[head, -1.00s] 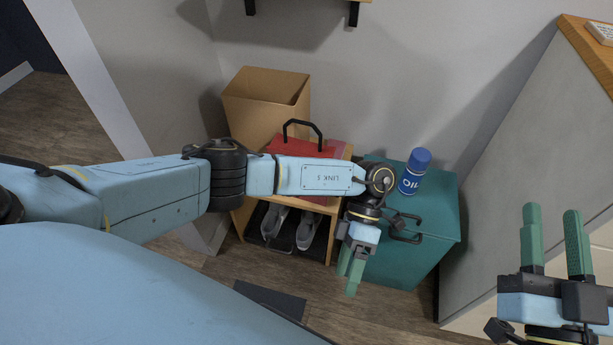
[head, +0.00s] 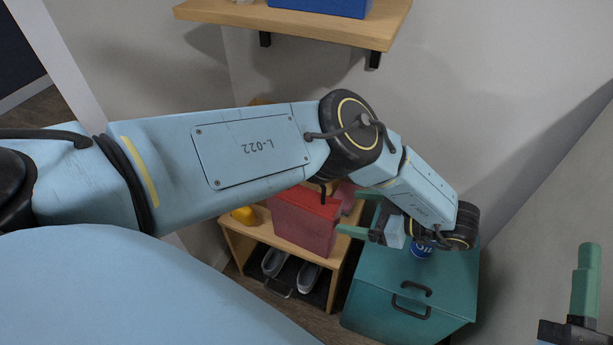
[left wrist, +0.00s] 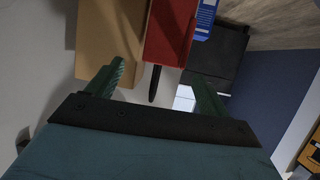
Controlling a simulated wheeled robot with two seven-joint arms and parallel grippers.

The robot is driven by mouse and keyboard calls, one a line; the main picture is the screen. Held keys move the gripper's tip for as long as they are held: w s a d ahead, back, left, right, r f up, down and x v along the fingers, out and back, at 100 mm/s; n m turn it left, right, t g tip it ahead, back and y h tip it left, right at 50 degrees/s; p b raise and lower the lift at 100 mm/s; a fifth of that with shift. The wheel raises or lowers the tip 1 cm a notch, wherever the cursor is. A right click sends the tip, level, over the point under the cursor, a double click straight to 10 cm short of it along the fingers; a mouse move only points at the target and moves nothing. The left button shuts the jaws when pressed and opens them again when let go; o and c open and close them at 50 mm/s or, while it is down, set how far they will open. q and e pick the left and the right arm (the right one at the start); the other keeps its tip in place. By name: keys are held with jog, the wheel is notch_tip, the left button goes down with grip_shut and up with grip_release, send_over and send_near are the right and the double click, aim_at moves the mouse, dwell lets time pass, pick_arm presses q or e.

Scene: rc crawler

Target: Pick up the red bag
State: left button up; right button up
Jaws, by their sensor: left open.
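The red bag (head: 302,222) stands upright on the small wooden shoe bench (head: 262,238). Its black handle is largely hidden behind my left arm in the head view. My left gripper (head: 350,210) is open and empty just right of the bag, its fingers pointing left towards it. In the left wrist view the bag (left wrist: 170,28) is ahead, and its black handle (left wrist: 154,85) shows between the open fingers (left wrist: 155,75), apart from both. My right gripper is at the lower right edge, with only one green finger (head: 585,285) clearly visible.
A teal cabinet (head: 400,290) stands right of the bench, with a partly hidden blue can (head: 422,250) on it. A wall shelf (head: 290,25) is above. A cardboard box (left wrist: 105,40) stands beside the bag. Grey shoes (head: 310,278) sit below.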

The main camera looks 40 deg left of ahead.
aim_at(340, 210)
pick_arm(q)
jog(key=x, duration=0.4)
jog(key=shift+s+a+f+b, duration=0.1)
jog(key=shift+a+f+b, duration=0.1)
jog(key=shift+b, duration=0.15)
jog(key=shift+b+x, duration=0.8)
jog(key=shift+x, duration=1.8)
jog(key=shift+r, duration=0.25)
jog(key=c, duration=1.6)
pick_arm(e)
jog(key=r+t, duration=0.1)
jog(key=s+t, duration=0.1)
jog(key=s+r+t+y, duration=0.1)
jog(key=shift+s+d+r+t, duration=0.15)
jog(key=shift+d+r+t, duration=0.15)
jog(key=shift+r, duration=0.05)
